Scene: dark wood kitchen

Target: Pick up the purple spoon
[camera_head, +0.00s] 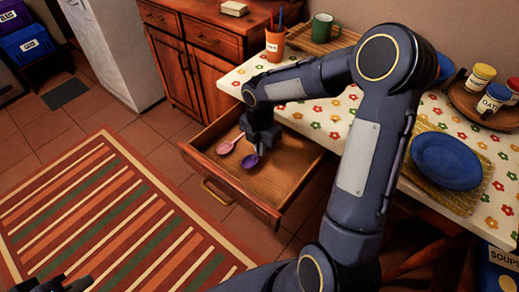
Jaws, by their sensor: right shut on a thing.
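The purple spoon (250,161) is in the open wooden drawer (290,178), its bowl showing just below my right gripper (260,148). My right gripper reaches down into the drawer and is shut on the purple spoon. The spoon's handle is mostly hidden by the gripper. I cannot tell whether the spoon touches the drawer floor. A pink spoon (226,147) lies in the drawer just left of the gripper. My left gripper (76,284) shows only in part at the bottom left edge, away from the drawer, and its jaws are unclear.
The flowered tabletop (315,112) lies above the drawer. It holds an orange cup (275,44) with pencils, a green mug (322,27), a blue plate (446,161) and a tray with jars (495,97). A striped rug (110,215) covers the floor at left. My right arm hides part of the table.

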